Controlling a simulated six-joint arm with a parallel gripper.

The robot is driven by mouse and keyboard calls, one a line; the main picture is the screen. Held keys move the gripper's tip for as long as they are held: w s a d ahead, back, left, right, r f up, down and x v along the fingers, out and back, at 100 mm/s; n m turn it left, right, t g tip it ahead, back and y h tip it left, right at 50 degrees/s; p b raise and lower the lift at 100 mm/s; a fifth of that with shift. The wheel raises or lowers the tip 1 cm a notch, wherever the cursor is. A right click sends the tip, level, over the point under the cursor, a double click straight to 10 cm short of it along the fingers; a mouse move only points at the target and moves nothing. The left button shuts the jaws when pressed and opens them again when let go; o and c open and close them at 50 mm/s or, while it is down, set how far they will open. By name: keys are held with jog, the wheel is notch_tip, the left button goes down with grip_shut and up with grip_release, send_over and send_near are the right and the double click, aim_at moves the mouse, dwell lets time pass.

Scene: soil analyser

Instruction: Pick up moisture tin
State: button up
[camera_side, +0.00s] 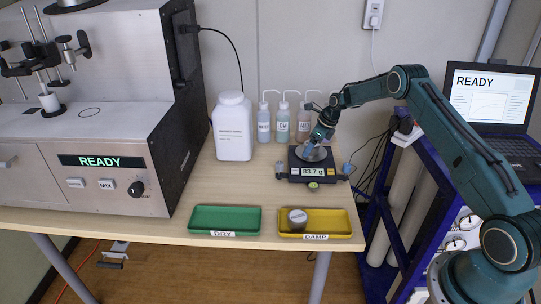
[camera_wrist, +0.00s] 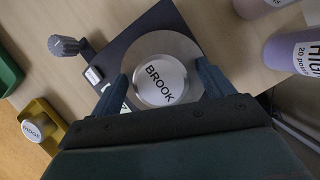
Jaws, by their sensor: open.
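A round moisture tin with a white lid marked BROOK (camera_wrist: 160,82) sits on the round metal pan of the balance (camera_wrist: 181,45). My gripper (camera_wrist: 163,84) is open, with one finger on each side of this tin; I cannot tell if they touch it. In the side view my gripper (camera_side: 314,147) is low over the balance (camera_side: 307,178), whose display reads 83.7 g, and mostly hides the tin. A second tin (camera_side: 298,217) lies in the yellow DAMP tray (camera_side: 335,224); it also shows in the wrist view (camera_wrist: 38,127).
The green DRY tray (camera_side: 225,219) beside the yellow tray is empty. Several wash bottles (camera_side: 282,125) and a white jug (camera_side: 232,128) stand behind and left of the balance. The analyser (camera_side: 90,120) fills the left. Table between balance and trays is clear.

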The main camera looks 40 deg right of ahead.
jog(key=shift+c, duration=0.2)
dwell(0.3)
jog(key=c, duration=1.1)
jog(key=shift+r, duration=0.1)
jog(key=shift+c, duration=0.2)
notch_tip(320, 180, up, 20)
dwell(0.3)
